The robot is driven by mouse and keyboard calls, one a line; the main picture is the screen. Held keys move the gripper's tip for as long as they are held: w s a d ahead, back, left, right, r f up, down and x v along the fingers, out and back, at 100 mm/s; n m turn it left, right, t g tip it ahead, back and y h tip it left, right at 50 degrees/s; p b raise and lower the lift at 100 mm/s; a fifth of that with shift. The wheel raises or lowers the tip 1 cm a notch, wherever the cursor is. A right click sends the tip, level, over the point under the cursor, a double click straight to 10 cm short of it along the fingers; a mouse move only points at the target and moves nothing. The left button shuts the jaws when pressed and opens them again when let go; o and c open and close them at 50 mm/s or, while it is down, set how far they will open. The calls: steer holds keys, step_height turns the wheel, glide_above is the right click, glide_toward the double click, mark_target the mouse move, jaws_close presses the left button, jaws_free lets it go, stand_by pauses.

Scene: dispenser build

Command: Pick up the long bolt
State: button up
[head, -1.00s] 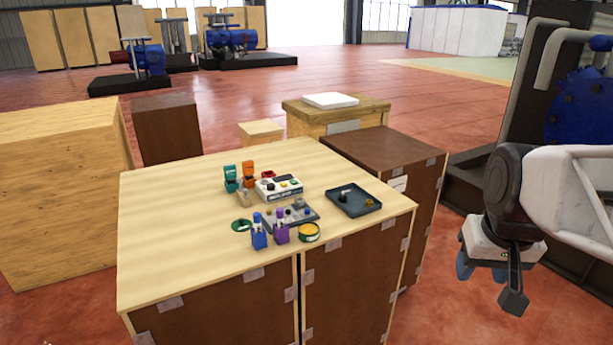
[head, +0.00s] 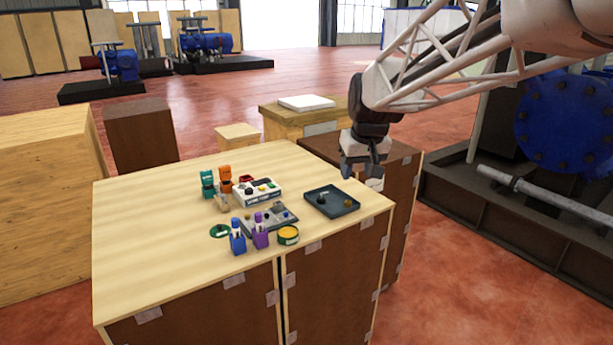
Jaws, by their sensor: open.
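My gripper (head: 360,177) hangs pointing down, open and empty, above and beyond the right part of the light wooden table top (head: 150,220). The dark grey tray (head: 345,210) lies on the table, to the left of and below my gripper in the picture. A small dark piece (head: 322,199) lies in the tray; it may be a bolt, but it is too small to tell. Small parts also sit on a grey plate (head: 268,218) left of the tray. I cannot tell for sure which piece is the long bolt.
A white control box (head: 258,193), teal (head: 207,184) and orange (head: 226,179) dispensers, blue (head: 237,237) and purple (head: 260,232) bottle-like pieces and a yellow-topped round tin (head: 288,235) crowd around the plate. The table's left side is clear. A brown crate (head: 400,200) stands behind the table.

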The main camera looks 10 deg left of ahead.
steer(key=w+a+f+n, duration=0.2)
steer(key=w+a, duration=0.6)
steer(key=a, duration=0.3)
steer(key=n+y, duration=0.2)
steer(key=n, duration=0.2)
glide_above(217, 184)
steer(key=s+d, duration=0.1)
steer(key=d, duration=0.1)
step_height(217, 184, down, 12)
steer(key=shift+s, duration=0.1)
steer(key=shift+f, duration=0.15)
steer(key=shift+x, duration=1.2)
steer(key=shift+s+x, duration=0.2)
steer(key=shift+x, duration=2.4)
